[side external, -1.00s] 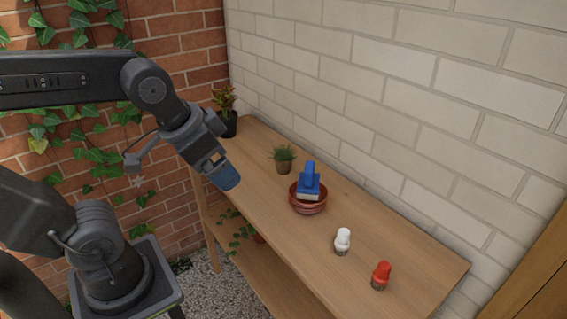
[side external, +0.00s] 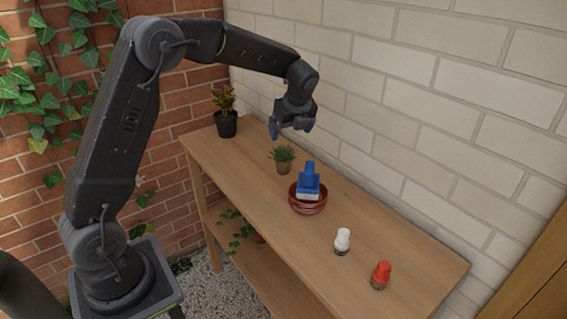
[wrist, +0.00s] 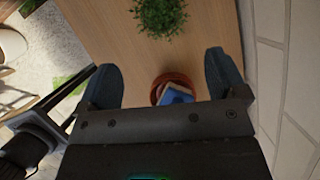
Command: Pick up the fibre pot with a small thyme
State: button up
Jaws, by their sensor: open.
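The fibre pot with thyme (side external: 284,166) is a small brown pot with a bushy green plant, upright on the wooden bench. In the wrist view only its green top (wrist: 160,17) shows, at the upper middle, and the pot under it is hidden. My gripper (side external: 291,128) is above the bench, over and a little behind the thyme, pointing down. Its two blue-tipped fingers (wrist: 164,72) are apart with nothing between them. The thyme lies beyond the fingertips in the wrist view, not touching them.
A terracotta saucer stack (side external: 308,207) holding a blue-handled brush (side external: 309,181) stands close to the thyme. A white-capped shaker (side external: 342,241) and a red-capped one (side external: 381,275) stand nearer the front. A black potted plant (side external: 226,115) is at the far end. A brick wall (side external: 430,120) runs behind the bench (side external: 250,190).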

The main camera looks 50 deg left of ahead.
aim_at(285, 152)
jog(key=x, duration=1.4)
jog(key=shift+w+a, duration=0.1)
jog(key=c, duration=1.1)
jog(key=shift+o, duration=0.2)
jog(key=shift+r, duration=0.1)
